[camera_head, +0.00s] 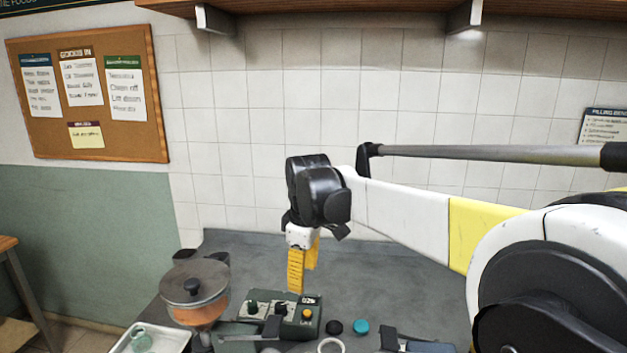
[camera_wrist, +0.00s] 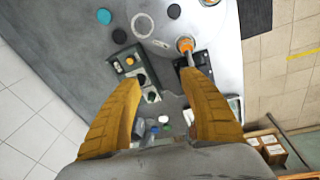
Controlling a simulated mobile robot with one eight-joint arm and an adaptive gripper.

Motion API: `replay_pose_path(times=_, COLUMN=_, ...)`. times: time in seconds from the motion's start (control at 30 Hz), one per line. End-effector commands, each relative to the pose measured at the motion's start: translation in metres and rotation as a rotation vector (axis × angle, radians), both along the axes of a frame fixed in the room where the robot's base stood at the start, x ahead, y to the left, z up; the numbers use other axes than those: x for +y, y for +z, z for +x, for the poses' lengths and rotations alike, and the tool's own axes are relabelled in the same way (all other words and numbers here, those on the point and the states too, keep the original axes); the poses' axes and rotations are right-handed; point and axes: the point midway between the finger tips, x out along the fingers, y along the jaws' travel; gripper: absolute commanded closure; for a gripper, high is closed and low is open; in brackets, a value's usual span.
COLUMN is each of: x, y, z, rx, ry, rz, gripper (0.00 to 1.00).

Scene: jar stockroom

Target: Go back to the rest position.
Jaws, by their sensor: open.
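My gripper (camera_head: 299,278) points down over the grey workbench (camera_head: 370,275), with yellow fingers below a black wrist. In the wrist view my gripper (camera_wrist: 161,80) has its two yellow fingers spread apart, with nothing held between them. A dark control box (camera_head: 284,312) with several knobs sits near the gripper in the head view. In the wrist view the control box (camera_wrist: 128,66) lies beyond the left fingertip. The exact height of the fingertips above the bench is hard to tell.
A lidded hopper with orange contents (camera_head: 195,293) stands left of the control box. A black lid (camera_head: 334,327), a teal lid (camera_head: 361,327) and a pale ring (camera_head: 331,346) lie right. A white tray (camera_head: 176,346) is at lower left. A shelf (camera_head: 345,8) overhangs the tiled wall.

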Motion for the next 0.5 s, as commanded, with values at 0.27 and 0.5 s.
replay_pose_path(times=0.27, x=-0.101, y=-0.004, z=-0.086, rx=-0.138, ry=-0.424, rz=0.116, gripper=0.5)
replay_pose_path(times=0.5, x=-0.17, y=-0.049, z=-0.178, rx=-0.264, ry=-0.807, rz=0.253, gripper=0.5)
